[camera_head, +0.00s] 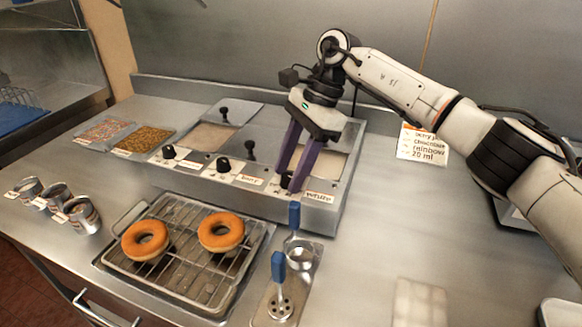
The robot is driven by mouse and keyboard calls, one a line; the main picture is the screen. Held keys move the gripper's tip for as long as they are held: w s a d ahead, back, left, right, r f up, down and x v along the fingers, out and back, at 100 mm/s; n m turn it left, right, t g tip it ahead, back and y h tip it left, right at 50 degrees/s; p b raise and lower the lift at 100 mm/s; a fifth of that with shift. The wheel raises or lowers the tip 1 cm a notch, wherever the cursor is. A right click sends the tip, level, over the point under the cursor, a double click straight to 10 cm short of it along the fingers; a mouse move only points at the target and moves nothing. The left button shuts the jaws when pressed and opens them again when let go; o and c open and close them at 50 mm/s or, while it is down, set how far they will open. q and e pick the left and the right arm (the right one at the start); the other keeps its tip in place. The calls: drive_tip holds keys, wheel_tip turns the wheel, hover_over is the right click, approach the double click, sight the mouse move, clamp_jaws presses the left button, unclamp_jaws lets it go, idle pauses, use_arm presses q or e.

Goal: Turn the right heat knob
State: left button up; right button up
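The glaze warmer (325,216) is a steel unit with a row of dark knobs along its sloped front. The right heat knob (286,181) is a small dark knob beside the rightmost label. My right gripper (288,181) reaches down to it with two purple fingers. The fingers stand apart with a gap between them, and their tips are at the knob. The fingers partly hide the knob, and I cannot tell whether they press on it. The middle knob (223,165) and left knob (168,152) are clear of the gripper. My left gripper is not in view.
Two donuts (145,240) (221,232) lie on a wire rack (190,283) in front of the warmer. Blue-handled tools (294,215) (278,266) stand close below my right gripper. Topping trays (144,139) and small cups (82,215) are at left. A note card (421,147) is at right.

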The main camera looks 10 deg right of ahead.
drive_tip(key=shift+r, duration=0.1)
drive_tip(key=s+v, duration=0.1)
drive_tip(key=v, duration=0.9)
drive_tip(key=shift+w+b, duration=0.3)
drive_tip(key=shift+w, duration=0.15)
